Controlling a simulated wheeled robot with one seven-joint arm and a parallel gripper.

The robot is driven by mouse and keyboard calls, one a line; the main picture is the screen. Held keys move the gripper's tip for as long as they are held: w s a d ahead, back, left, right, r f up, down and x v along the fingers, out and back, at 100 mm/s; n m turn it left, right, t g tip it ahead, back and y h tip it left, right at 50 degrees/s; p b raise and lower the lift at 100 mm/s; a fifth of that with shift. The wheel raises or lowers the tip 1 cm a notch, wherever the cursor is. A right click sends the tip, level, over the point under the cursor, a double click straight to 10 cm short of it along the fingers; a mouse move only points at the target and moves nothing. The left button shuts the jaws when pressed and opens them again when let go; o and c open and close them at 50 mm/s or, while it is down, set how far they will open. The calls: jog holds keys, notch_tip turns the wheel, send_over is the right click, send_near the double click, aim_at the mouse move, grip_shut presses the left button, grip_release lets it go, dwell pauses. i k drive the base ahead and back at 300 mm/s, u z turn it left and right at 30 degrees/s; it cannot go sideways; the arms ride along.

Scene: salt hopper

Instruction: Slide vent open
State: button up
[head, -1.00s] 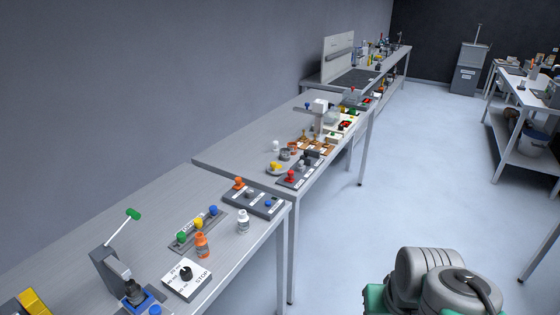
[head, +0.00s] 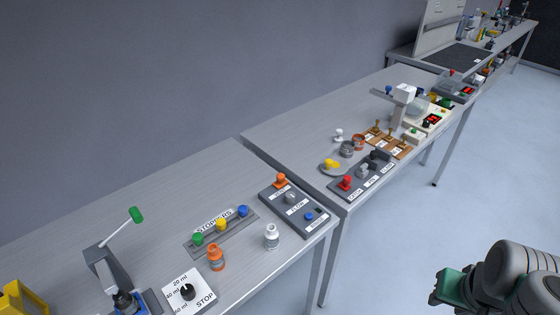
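I cannot make out a part marked as a vent. A second dark panel (head: 341,194) on the farther bench has a red knob (head: 346,183), a light grey knob (head: 363,171) and a dark part (head: 379,158). Their small labels are mostly hard to read. My folded arm shows at the lower right, apart from both benches. My gripper's fingers are not visible.
The near bench (head: 130,190) holds a lever device with a green handle (head: 136,214), a rack of coloured stoppers (head: 221,233), an orange bottle (head: 216,258), a white bottle (head: 271,238) and a dial plate (head: 188,291). Clear floor (head: 440,215) lies right of the benches.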

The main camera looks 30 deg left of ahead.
aim_at(281, 182)
jog(key=u, duration=0.5)
jog(key=i, duration=0.7)
jog(key=u, duration=1.1)
jog(key=i, duration=0.35)
jog(key=u, duration=0.35)
